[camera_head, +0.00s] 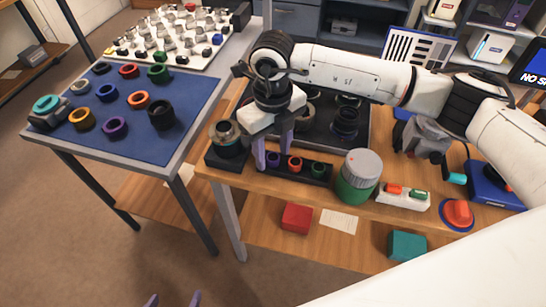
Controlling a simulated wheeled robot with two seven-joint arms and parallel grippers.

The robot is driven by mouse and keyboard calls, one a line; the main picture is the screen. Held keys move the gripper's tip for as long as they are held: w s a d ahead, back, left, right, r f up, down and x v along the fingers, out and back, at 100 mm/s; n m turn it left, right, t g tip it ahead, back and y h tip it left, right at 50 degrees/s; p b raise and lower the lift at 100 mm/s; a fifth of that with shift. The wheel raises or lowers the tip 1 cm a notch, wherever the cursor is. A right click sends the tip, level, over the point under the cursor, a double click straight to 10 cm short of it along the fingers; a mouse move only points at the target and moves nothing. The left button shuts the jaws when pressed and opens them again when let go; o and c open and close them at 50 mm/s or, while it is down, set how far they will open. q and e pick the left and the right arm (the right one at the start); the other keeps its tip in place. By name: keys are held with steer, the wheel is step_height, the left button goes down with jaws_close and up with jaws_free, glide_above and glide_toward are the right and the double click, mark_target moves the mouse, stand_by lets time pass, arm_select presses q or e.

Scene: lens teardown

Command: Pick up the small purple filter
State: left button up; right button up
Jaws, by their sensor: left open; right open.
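The small purple filter (274,159) sits at the left end of a black strip holder (327,179), beside a red filter (295,163) and a green filter (318,168). My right gripper (273,164) is open and points down, its two pale purple fingers on either side of the purple filter. I cannot tell whether the fingers touch it. My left gripper (173,299) is open and empty at the bottom edge, away from the table; only its fingertips show.
A lens on a black block (227,150) stands left of the holder, and a green jar (358,177) stands right of it. A dark tray (359,101) with lens parts lies behind. A blue mat (190,92) at left bears several coloured rings, including a larger purple one (115,127).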

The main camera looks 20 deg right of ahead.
steer(key=c, duration=1.1)
steer(key=shift+c, duration=0.2)
